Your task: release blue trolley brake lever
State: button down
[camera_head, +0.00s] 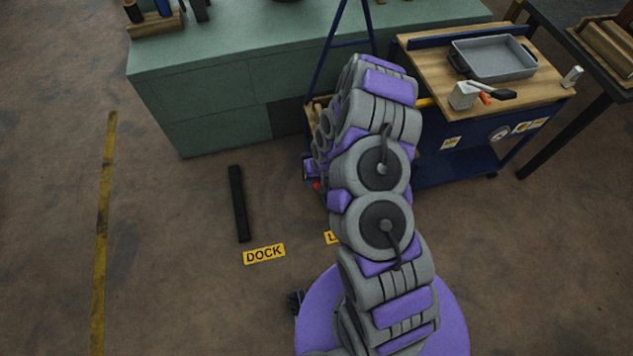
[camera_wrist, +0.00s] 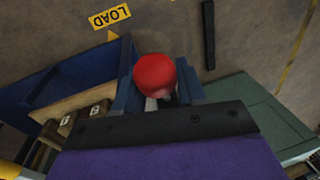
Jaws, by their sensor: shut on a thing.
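The blue trolley (camera_head: 455,170) has a wooden top and stands right of centre in the head view. Its blue side panels (camera_wrist: 108,65) also show at left in the wrist view. A round red knob (camera_wrist: 155,73), which looks like the end of the brake lever, sits between the two blue-grey fingers of my gripper (camera_wrist: 162,88). My gripper is shut on this knob. The lever's shaft is hidden below the knob. In the head view my arm covers much of the trolley's left end, and only a small red spot (camera_head: 317,185) shows beside it.
A grey tray (camera_head: 493,58) and a white object with a black handle (camera_head: 466,95) sit on the trolley top. A green cabinet (camera_head: 215,100) stands behind. A black bar (camera_head: 239,203) and a DOCK sign (camera_head: 264,254) lie on the floor. Open floor lies at left.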

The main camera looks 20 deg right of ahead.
jog(key=shift+w+r, duration=0.15)
jog(key=shift+w, duration=0.25)
jog(key=c, duration=1)
grip_release()
jog(key=shift+c, duration=0.2)
jog(key=shift+o, duration=1.4)
jog(key=shift+s, duration=0.1)
jog(key=shift+r, duration=0.15)
notch_tip(320, 180, up, 17)
jog(key=d+p, duration=0.2)
jog(key=p, duration=0.1)
jog(key=shift+s+d+f+p, duration=0.2)
jog(key=shift+s+d+p, duration=0.1)
jog(key=shift+s+d, duration=0.1)
